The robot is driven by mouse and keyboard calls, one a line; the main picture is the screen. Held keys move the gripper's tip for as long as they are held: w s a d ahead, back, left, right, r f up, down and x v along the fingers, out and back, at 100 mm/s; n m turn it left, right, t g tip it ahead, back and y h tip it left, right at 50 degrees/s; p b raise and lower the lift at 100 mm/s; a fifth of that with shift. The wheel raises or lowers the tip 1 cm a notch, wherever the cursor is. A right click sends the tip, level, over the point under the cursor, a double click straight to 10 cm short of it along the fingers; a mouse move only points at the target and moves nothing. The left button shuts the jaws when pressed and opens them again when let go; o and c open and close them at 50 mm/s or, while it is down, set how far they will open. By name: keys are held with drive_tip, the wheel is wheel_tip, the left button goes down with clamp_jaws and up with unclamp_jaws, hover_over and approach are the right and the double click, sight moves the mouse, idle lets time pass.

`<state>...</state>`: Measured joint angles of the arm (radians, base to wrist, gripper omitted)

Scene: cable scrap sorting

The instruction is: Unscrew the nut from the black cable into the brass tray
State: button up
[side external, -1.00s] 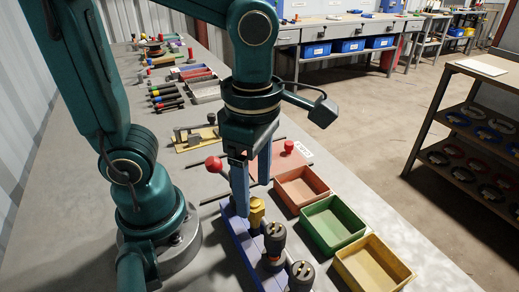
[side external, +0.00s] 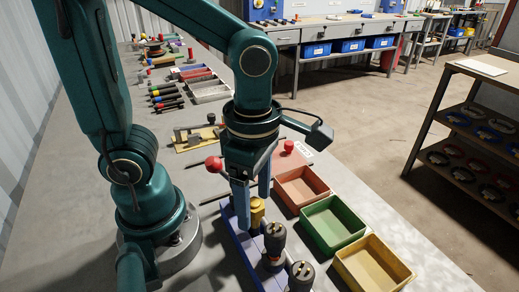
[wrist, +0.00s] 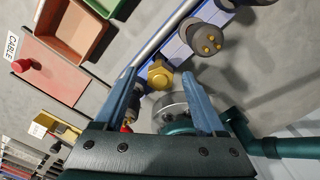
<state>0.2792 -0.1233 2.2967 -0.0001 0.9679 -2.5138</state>
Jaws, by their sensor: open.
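A brass-coloured hex nut (side external: 257,210) stands on the blue holder (side external: 240,246); it also shows in the wrist view (wrist: 160,75). My gripper (side external: 254,212) points down at it with two blue fingers. In the wrist view my gripper (wrist: 160,80) is open, with the nut between the fingertip lines and gaps on both sides. I cannot tell whether the tips are level with it. The black cable cannot be made out clearly. A yellow tray (side external: 405,276), closest to brass in colour, is at the front right and looks empty.
Green (side external: 358,213) and salmon (side external: 322,186) trays stand beside the yellow one. Black plugs (side external: 274,238) rise from the holder close to the nut. A red knob (side external: 213,163) is left of my gripper. Bare grey table lies left of the holder.

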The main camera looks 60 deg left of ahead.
clamp_jaws()
unclamp_jaws()
drive_tip(key=shift+r, duration=1.5)
drive_tip(key=m, duration=1.1)
drive_tip(key=shift+m, duration=0.4)
drive_tip(key=m, duration=1.2)
